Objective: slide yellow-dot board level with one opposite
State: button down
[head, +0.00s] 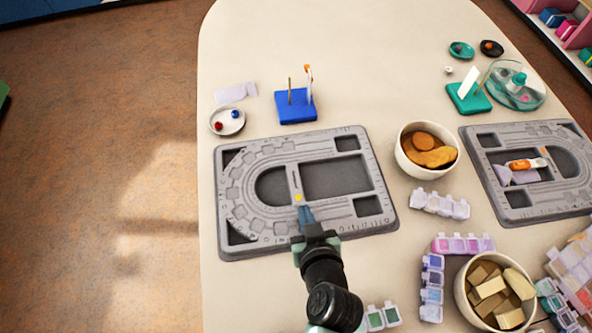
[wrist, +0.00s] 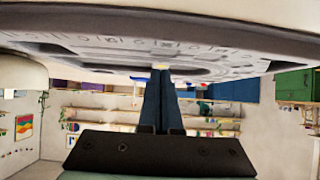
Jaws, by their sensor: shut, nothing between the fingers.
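The yellow-dot board (head: 225,210) is a grey bead board near the left edge of the table, with a yellow dot (head: 298,197) near its middle. The opposite grey bead board (head: 476,164) lies at the right, beyond a bowl, and its right side is cut off. My gripper (head: 306,210) is shut and empty, its fingertips at the yellow dot. I cannot tell if they touch the board. In the wrist view the shut fingers (wrist: 160,85) reach toward the board's edge (wrist: 200,32), with the yellow dot at their tips.
A bowl of orange-brown food (head: 405,165) stands between the boards. A blue stand (head: 296,112) and a small white dish (head: 227,128) are behind the left board. Bead boxes (head: 440,204) and a bowl of blocks (head: 466,300) are at the right front. The back middle of the table is clear.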

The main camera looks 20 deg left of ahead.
aim_at(294, 168)
jog(key=w+a, duration=0.2)
jog(key=w, duration=0.1)
jog(key=w+a, duration=0.2)
jog(key=w, duration=0.1)
jog(key=w+a, duration=0.2)
jog(key=w, duration=0.1)
jog(key=shift+f+p, duration=0.3)
jog(key=shift+p, duration=0.05)
jog(key=shift+f+b, duration=0.35)
jog(key=shift+f, duration=0.05)
jog(key=shift+s+f, duration=0.1)
